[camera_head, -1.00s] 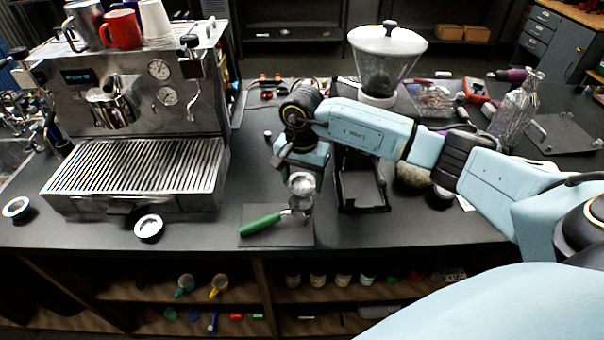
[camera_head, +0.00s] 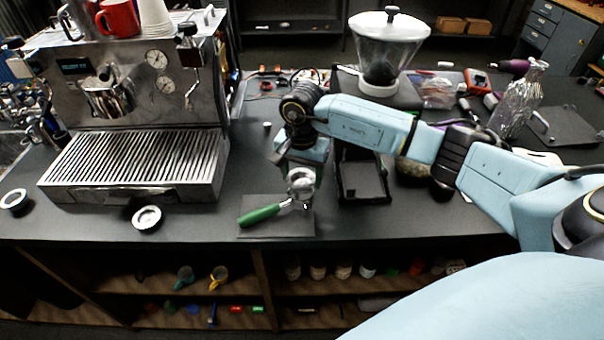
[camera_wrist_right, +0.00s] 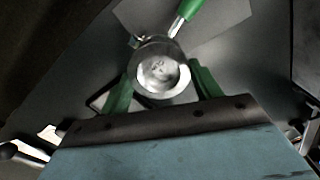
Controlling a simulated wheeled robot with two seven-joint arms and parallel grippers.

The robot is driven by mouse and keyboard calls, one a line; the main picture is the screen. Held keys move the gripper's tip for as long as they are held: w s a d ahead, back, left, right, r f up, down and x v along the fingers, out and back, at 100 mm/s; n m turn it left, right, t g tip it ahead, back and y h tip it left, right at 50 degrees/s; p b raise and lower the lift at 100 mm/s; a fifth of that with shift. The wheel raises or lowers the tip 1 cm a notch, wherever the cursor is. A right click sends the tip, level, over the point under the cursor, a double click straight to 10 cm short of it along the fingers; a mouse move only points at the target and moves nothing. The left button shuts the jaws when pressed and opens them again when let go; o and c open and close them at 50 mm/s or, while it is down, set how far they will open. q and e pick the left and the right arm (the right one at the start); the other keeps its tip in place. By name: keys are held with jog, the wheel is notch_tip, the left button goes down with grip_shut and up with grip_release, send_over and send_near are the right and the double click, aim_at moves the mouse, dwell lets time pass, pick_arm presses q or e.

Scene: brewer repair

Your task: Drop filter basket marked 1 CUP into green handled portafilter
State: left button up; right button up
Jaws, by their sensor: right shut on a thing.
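The green-handled portafilter (camera_head: 262,214) lies on a dark mat (camera_head: 278,228) at the front of the counter, its handle pointing left; the handle also shows at the top of the right wrist view (camera_wrist_right: 187,12). My right gripper (camera_head: 301,186) is over the portafilter's head. In the right wrist view its green fingers (camera_wrist_right: 160,88) are shut on a round metal filter basket (camera_wrist_right: 163,74). The basket covers much of the portafilter's head, so I cannot tell whether it sits inside or just above. Any marking is too small to read. My left gripper is not in view.
Two round basket-like pieces lie on the counter, one below the espresso machine (camera_head: 147,217) and one at far left (camera_head: 14,200). The espresso machine's drip tray (camera_head: 135,160) is to the left. A black tray (camera_head: 361,180) stands right of the gripper, with a grinder hopper (camera_head: 388,45) behind.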

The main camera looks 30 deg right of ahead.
aim_at(302, 182)
jog(key=shift+b, duration=0.5)
dwell(1.5)
jog(key=shift+f+b, duration=1.7)
dwell(1.4)
jog(key=o, duration=1.3)
jog(key=shift+r, duration=0.1)
jog(key=shift+r+p, duration=1.9)
jog(key=shift+r, duration=1.5)
